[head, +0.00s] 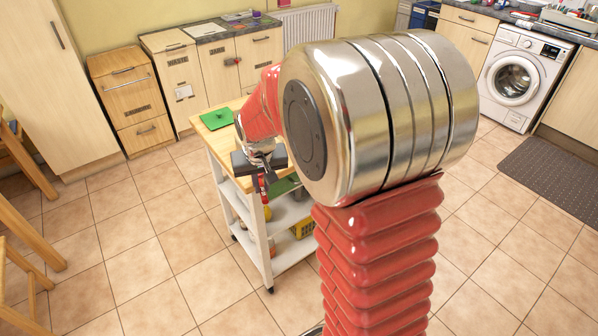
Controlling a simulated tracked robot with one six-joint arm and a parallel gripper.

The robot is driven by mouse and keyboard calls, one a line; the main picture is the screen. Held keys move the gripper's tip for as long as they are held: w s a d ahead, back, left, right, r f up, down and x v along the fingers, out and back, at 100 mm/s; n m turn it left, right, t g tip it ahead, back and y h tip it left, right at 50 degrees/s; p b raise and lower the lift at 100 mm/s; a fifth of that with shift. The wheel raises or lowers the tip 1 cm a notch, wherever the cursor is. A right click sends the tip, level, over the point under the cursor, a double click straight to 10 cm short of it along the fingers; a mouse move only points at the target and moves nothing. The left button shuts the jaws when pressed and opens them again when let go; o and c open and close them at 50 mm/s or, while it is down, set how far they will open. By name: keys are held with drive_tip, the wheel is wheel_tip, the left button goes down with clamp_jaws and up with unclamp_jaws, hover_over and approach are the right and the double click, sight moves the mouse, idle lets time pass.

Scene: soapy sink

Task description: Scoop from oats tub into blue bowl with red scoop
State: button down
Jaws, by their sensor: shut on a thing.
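My gripper (263,182) is in front of the near end of a wheeled trolley, close to the height of its top. It is shut on a narrow red thing, which looks like the red scoop (267,212) and hangs down below the fingers. It is too small to tell whether the scoop holds anything. I cannot make out the oats tub or the blue bowl. My arm covers much of the trolley top and the area behind it.
The white trolley (223,182) has a wooden top with a flat green thing (217,118) at its far left. Lower shelves hold a yellow container (303,228) and other items. A washing machine (514,78) stands at the back right. Tiled floor left of the trolley is clear.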

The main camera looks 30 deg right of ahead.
drive_tip(key=w+a+f+n, duration=0.2)
drive_tip(key=a+n, duration=0.1)
drive_tip(key=a, duration=0.6)
drive_tip(key=shift+w+f+y, duration=0.4)
drive_tip(key=shift+a, duration=0.1)
